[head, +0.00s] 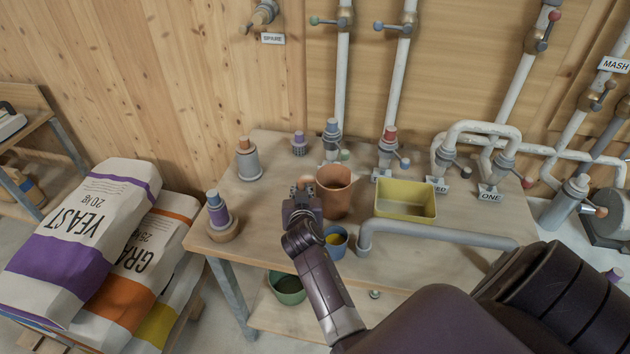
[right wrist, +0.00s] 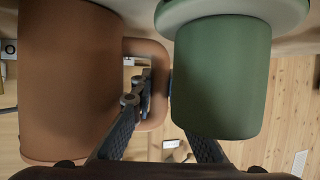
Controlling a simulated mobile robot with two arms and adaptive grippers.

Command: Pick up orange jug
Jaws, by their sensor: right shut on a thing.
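The orange jug (head: 336,193) stands upright on the wooden table in the head view, just right of my right gripper (head: 303,188). In the right wrist view the jug (right wrist: 68,85) fills the left side, and its handle (right wrist: 158,85) points to the right. My right gripper (right wrist: 165,125) is shut on this handle, with one finger between the handle and the jug's body. I cannot tell whether the jug's base touches the table. My left gripper is not in view.
A green cylindrical thing (right wrist: 222,75) is close to the handle. A blue cup (head: 337,241) is in front of the jug and a yellow bin (head: 405,213) to its right. A grey pipe (head: 440,231) crosses the table's front right.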

